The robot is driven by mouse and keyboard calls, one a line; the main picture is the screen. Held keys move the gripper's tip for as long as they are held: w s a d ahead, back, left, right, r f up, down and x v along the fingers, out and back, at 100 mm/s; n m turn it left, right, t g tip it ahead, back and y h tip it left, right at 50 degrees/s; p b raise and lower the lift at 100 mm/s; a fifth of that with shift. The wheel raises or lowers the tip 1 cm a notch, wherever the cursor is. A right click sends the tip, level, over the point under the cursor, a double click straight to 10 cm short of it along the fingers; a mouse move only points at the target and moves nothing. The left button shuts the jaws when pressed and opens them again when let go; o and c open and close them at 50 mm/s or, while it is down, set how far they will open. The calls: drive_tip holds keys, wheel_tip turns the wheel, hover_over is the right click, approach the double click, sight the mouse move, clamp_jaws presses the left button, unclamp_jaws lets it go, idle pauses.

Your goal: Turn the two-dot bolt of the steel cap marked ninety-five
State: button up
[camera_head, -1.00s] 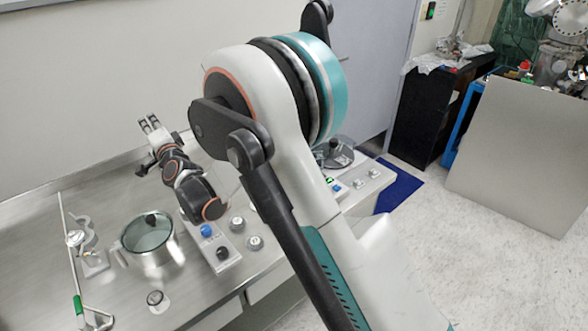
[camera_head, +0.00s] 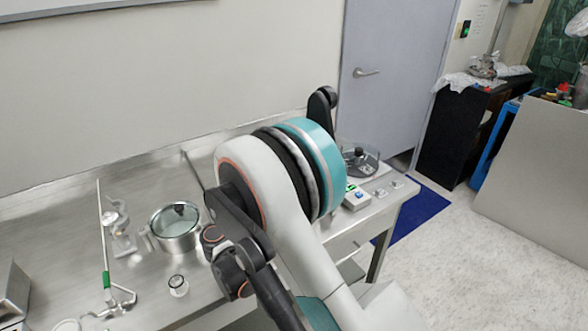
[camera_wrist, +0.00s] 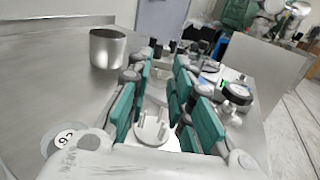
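In the wrist view my gripper (camera_wrist: 163,75) has its teal-padded fingers apart, with a clear gap between them. A pale grey round part with slots (camera_wrist: 152,127) shows low between the fingers; I cannot tell whether it is a cap or part of my gripper. A round white label (camera_wrist: 64,138) with dark, turned digits shows at the lower left; the number is not surely readable. In the head view a small round cap-like piece (camera_head: 178,285) stands on the steel bench, left of my arm. No two-dot bolt can be made out. My arm hides the gripper in the head view.
A steel pot with a glass lid (camera_head: 175,228) stands on the bench (camera_head: 60,235). Left of it are a small metal stand (camera_head: 120,232) and a rod with a green band (camera_head: 106,280). A steel cup (camera_wrist: 107,48) shows in the wrist view. A device with a clear cover (camera_head: 360,160) stands at the right end.

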drive_tip(key=b+x, duration=0.2)
drive_tip(key=x, duration=0.9)
drive_tip(key=shift+r+b, duration=0.1)
drive_tip(key=shift+b, duration=0.2)
clamp_jaws()
